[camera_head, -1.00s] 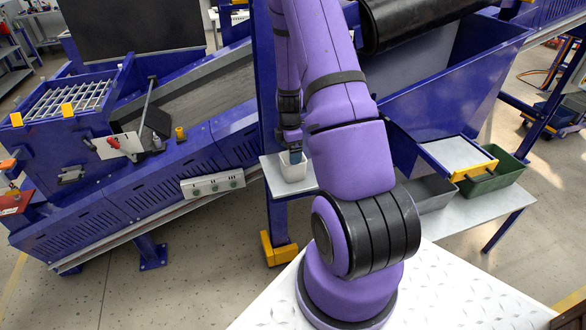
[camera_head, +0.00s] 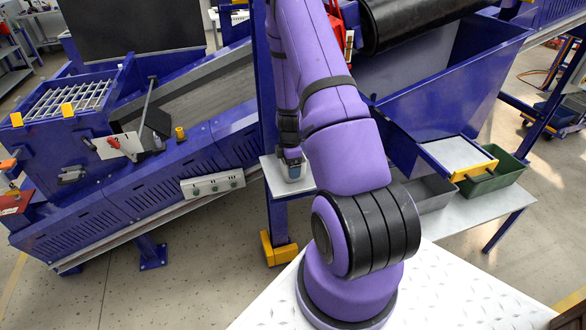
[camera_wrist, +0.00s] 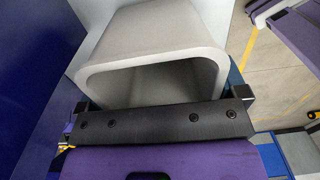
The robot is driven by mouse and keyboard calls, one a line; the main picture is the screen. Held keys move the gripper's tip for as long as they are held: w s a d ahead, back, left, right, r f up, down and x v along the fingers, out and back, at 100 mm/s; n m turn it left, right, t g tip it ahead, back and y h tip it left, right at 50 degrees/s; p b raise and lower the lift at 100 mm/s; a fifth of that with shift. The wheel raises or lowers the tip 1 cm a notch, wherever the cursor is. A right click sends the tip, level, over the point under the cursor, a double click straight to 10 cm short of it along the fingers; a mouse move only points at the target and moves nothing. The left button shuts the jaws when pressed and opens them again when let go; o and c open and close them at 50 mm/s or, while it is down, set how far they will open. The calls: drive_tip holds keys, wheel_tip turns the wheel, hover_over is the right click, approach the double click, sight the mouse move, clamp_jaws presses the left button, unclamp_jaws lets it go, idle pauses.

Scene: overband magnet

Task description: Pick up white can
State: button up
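The white can (camera_wrist: 150,42) is a pale, box-like container with rounded corners and an open mouth facing the wrist camera. It fills the upper middle of the wrist view. My gripper (camera_wrist: 161,101) has one finger beside each side of the rim, and a small gap shows at the right, so it looks open around the can. In the head view my gripper (camera_head: 291,165) is down at the can (camera_head: 292,181) and covers most of it. The fingertips are hidden there, and I cannot tell whether either finger touches the can.
The can stands on a small light shelf (camera_head: 271,178) beside a blue post (camera_head: 278,220). To the right are a blue chute (camera_head: 450,85), a grey bin (camera_head: 428,194) and a green bin (camera_head: 492,180). A blue conveyor (camera_head: 110,200) lies at the left.

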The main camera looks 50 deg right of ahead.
drive_tip(key=c, duration=0.5)
wheel_tip(320, 180, up, 10)
idle(0.5)
